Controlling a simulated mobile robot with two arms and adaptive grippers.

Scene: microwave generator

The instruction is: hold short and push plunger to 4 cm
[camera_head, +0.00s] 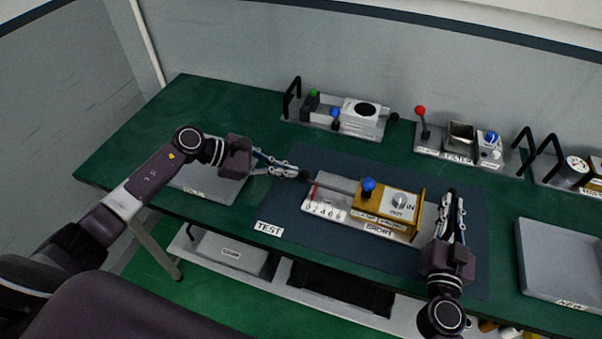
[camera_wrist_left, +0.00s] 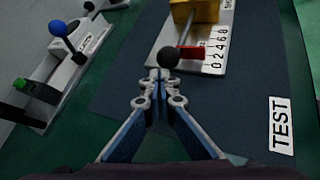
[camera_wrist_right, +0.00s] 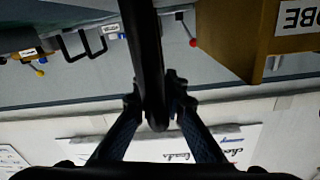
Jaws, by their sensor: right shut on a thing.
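The short (camera_head: 380,231) is a brass box on a pale base, with a blue knob (camera_head: 368,185), on the dark TEST mat (camera_head: 290,238). Its plunger rod ends in a black ball (camera_wrist_left: 168,57) at the left. A red marker (camera_wrist_left: 191,52) sits by the 0-to-8 scale, near the low numbers; the exact reading is unclear. My left gripper (camera_wrist_left: 156,78) is shut and empty, its tips right at the ball; contact is unclear. My right gripper (camera_head: 453,205), at the box's right end, is shut on a black bar (camera_wrist_right: 147,50).
Behind the mat stand a unit with green and blue knobs (camera_head: 340,115) and a filter unit (camera_head: 460,145) with a red-topped lever. A grey tray (camera_head: 560,262) lies at the right, and another (camera_head: 205,188) lies under my left arm.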

